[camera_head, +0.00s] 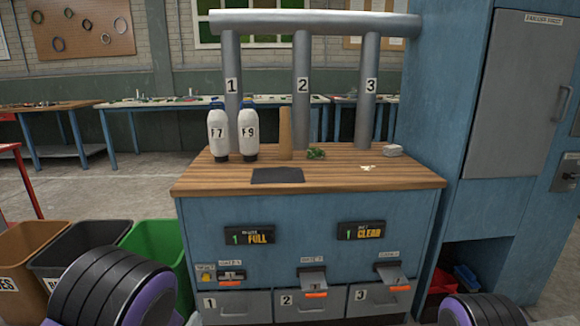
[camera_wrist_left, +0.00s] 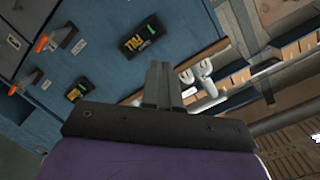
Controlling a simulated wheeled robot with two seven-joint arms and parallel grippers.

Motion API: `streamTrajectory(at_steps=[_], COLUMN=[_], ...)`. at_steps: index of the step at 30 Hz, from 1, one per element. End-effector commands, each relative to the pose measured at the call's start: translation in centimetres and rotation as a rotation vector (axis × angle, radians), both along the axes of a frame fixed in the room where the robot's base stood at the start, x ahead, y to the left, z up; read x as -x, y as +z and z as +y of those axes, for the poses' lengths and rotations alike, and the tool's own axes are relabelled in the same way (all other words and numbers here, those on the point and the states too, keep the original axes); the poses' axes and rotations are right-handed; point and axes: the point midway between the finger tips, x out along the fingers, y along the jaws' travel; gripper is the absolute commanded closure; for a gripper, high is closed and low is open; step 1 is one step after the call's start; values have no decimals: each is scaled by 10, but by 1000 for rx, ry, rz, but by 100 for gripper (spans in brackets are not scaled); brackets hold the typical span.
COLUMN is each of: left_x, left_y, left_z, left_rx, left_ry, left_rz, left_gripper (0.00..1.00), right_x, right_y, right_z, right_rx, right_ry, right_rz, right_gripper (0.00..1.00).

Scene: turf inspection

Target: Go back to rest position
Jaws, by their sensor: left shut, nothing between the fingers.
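My left gripper (camera_wrist_left: 160,68) shows in the left wrist view, its two grey fingers closed together with nothing between them. It is in free space, with the blue workbench front tilted in the view behind it. In the head view, rounded black and purple parts of my arms show at the bottom left and bottom right, but no fingertips are visible there. My right gripper is not in view. The blue bench (camera_head: 300,225) with a wooden top (camera_head: 340,183) stands ahead of me.
White bottles marked 7 (camera_head: 218,133) and 9 (camera_head: 248,133), a tan upright piece (camera_head: 285,134) and a dark mat (camera_head: 277,175) are on the bench top. A brown bin (camera_head: 28,250), a black bin (camera_head: 80,245) and a green bin (camera_head: 158,240) stand left. A blue cabinet (camera_head: 470,190) stands right.

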Motion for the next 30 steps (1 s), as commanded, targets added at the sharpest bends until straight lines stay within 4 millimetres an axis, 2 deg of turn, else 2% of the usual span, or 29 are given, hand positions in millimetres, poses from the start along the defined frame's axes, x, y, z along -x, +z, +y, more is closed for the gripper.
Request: streamTrajectory(at_steps=[1,2,3,5,6,9,12,16,21,25,30], left_x=[14,23,39,66,87,143,196,247,297,325,346], left_y=[-36,-56,-85,-132,-163,-235,-288,-333,-377,-405,-434], left_z=[7,11,17,26,32,44,51,56,59,60,61], left_rx=[100,171,268,414,505,699,821,893,901,896,894], left_ry=[36,64,112,200,270,462,636,795,914,971,1013], left_rz=[68,114,178,275,338,479,583,673,762,806,840], left_gripper=[100,100,100,100,100,100,100,100,100,100,100], right_x=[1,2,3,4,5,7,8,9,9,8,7], right_y=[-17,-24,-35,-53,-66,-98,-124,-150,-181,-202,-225], right_z=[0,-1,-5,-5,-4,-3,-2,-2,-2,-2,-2], right_rx=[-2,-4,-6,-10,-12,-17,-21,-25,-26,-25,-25], right_ry=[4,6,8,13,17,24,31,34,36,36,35], right_rz=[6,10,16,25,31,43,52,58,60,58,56], right_gripper=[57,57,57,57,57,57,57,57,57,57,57])
